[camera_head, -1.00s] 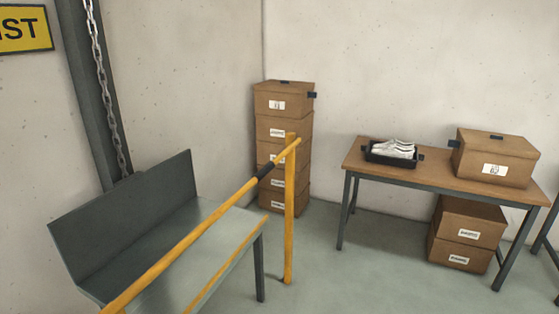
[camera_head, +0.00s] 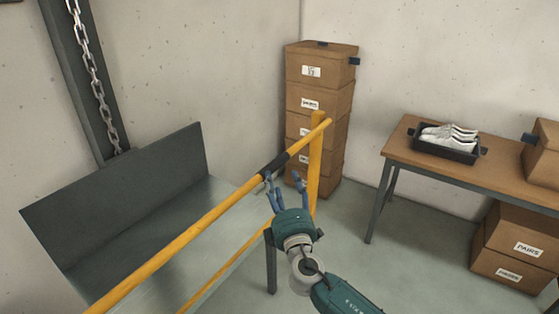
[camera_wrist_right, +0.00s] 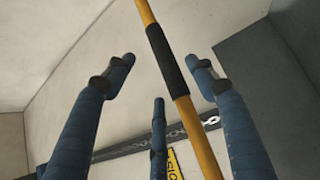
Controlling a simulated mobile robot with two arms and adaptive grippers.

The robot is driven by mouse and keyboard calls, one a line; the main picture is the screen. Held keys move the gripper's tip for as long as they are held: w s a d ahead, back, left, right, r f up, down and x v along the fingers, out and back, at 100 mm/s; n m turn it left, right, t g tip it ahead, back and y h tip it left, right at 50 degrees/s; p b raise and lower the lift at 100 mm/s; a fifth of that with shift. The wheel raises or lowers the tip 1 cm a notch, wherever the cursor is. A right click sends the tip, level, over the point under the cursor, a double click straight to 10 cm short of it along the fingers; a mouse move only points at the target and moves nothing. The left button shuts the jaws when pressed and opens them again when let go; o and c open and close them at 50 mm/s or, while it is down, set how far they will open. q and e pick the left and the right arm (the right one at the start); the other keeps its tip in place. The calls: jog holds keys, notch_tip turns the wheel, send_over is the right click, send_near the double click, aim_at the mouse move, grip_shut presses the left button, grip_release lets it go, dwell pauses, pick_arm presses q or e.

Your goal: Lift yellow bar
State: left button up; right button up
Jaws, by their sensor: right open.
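The yellow bar (camera_head: 190,234) runs slantwise from the lower left up to a yellow post (camera_head: 316,165). A black grip sleeve (camera_head: 274,166) wraps it near the post end; the sleeve also shows in the right wrist view (camera_wrist_right: 167,60). My right gripper (camera_head: 285,184) is open, just below and in front of the sleeve, its fingers pointing up toward it. In the right wrist view its fingers (camera_wrist_right: 158,90) are spread, and the bar passes between the outer two, beyond the tips. I cannot tell whether any finger touches it. My left gripper is not in view.
A grey metal bench with a backboard (camera_head: 120,195) stands behind the bar; a second yellow rail (camera_head: 222,270) runs below. A chain (camera_head: 93,75) hangs at the left. Stacked boxes (camera_head: 318,98) stand behind the post. A table (camera_head: 400,153) at the right holds a black tray of white shoes (camera_head: 448,140).

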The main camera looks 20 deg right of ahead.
aim_at(277, 167)
jog(key=w, duration=0.6)
jog(key=w+d+r, duration=0.1)
jog(key=w, duration=0.2)
jog(key=shift+r+p, duration=0.1)
jog(key=shift+p, duration=0.3)
jog(key=shift+d, duration=0.1)
